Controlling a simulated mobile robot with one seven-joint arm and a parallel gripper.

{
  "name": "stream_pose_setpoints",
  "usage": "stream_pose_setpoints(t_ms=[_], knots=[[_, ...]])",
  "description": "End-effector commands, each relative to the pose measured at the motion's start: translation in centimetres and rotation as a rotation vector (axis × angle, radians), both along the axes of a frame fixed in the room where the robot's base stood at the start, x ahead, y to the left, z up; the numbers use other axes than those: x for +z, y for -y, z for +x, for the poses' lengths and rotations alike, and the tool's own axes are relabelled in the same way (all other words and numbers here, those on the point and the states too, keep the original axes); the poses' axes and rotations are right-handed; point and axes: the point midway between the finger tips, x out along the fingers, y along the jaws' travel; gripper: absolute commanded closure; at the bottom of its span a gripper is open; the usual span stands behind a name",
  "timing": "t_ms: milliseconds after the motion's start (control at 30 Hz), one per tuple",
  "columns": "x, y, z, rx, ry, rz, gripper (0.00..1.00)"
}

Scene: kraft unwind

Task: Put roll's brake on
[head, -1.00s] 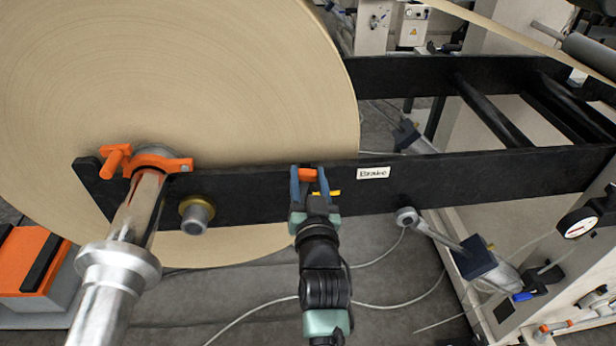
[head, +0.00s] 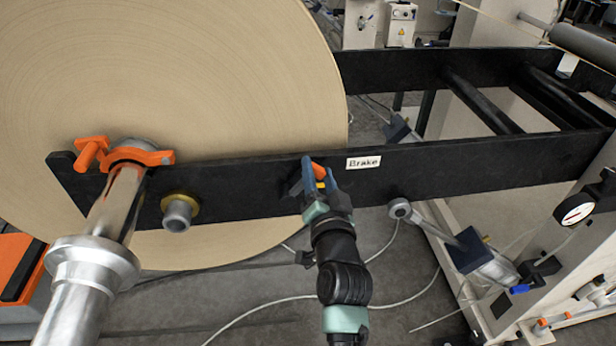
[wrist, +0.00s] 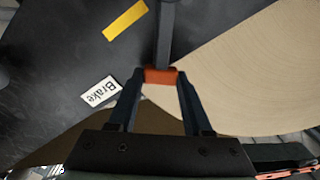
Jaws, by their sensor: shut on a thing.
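The brake lever shows in the wrist view as a grey bar (wrist: 165,35) with an orange end (wrist: 160,76). My gripper (head: 315,176) is shut on that orange end, which also shows between the fingers in the head view. The lever is in front of the black side beam (head: 240,180). A white "Brake" label (head: 363,162) is on the beam just right of my gripper. A yellow mark (wrist: 125,19) lies on the beam, apart from the lever in the wrist view. The large brown paper roll (head: 190,70) stands behind the beam. My fingers hide part of the lever in the head view.
An orange clamp (head: 125,154) sits over the silver shaft (head: 95,245) at left. A brass-collared stub (head: 178,212) sticks out of the beam. A cylinder with a rod eye (head: 400,208) is right of my arm. Cables (head: 245,308) lie on the floor.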

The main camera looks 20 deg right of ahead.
Motion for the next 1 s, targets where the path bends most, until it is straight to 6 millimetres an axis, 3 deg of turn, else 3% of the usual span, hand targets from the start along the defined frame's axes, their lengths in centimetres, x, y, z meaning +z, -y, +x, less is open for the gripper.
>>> stream_pose_setpoints(t_ms=[400, 1000], knots=[[-3.3, 2.4, -0.7, -0.001, 0.11, 0.384, 1.0], [-7.0, 3.4, -1.0, -0.001, 0.23, 0.804, 1.0]])
